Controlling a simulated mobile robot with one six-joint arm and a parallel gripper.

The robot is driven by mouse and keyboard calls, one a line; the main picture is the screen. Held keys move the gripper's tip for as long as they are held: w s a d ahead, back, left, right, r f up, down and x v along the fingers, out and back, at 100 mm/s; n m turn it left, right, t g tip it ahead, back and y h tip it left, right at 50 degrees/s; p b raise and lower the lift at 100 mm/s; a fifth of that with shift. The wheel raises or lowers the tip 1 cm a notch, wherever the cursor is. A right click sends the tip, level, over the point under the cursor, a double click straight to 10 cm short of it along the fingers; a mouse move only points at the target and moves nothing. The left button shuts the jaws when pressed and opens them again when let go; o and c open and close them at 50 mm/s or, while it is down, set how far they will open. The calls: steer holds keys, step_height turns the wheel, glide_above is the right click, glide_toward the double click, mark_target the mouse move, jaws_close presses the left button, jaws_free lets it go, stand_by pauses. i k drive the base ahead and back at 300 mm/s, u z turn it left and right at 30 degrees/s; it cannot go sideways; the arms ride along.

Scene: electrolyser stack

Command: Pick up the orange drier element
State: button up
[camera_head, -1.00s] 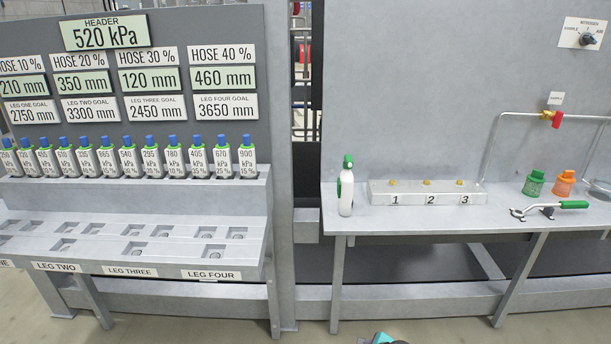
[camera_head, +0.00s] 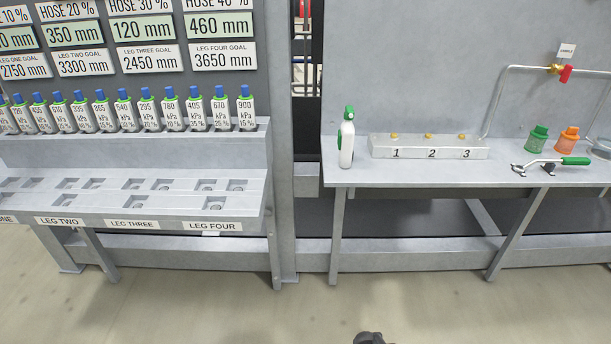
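The orange drier element (camera_head: 566,139) stands upright on the right-hand bench, towards its right end. My gripper cannot be made out. Only a small dark piece, probably part of my arm, shows at the bottom edge, well away from the bench. Nothing touches the orange element.
On the bench (camera_head: 400,175), a green-handled tool (camera_head: 555,163) lies in front of the elements. A numbered block (camera_head: 428,147) and spray bottle (camera_head: 347,140) stand left. A pipe with a red valve (camera_head: 565,73) runs behind. The floor (camera_head: 420,300) in front is clear.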

mark_target(565, 144)
steer(key=z, duration=4.15)
steer(key=i, duration=0.1)
steer(key=u, duration=2.85)
